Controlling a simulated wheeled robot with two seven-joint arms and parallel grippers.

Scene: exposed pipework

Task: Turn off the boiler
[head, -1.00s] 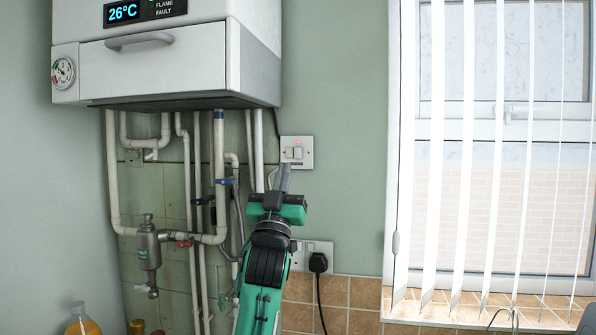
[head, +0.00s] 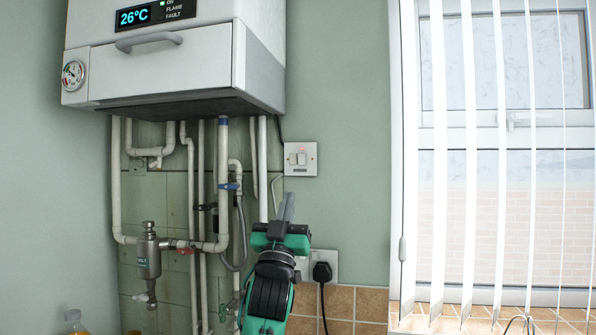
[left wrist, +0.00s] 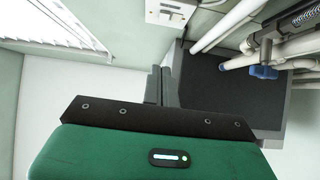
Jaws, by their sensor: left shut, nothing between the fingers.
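The white boiler (head: 165,72) hangs on the wall at upper left in the head view. Its display (head: 155,15) reads 26°C, with a small green light lit beside ON. My right gripper is not in view.
Pipes (head: 222,180) run down under the boiler, left of my gripper. A socket with a black plug (head: 322,271) and cable is right of my arm. A window with vertical blinds (head: 468,150) fills the right. The wall between plate and window is bare.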

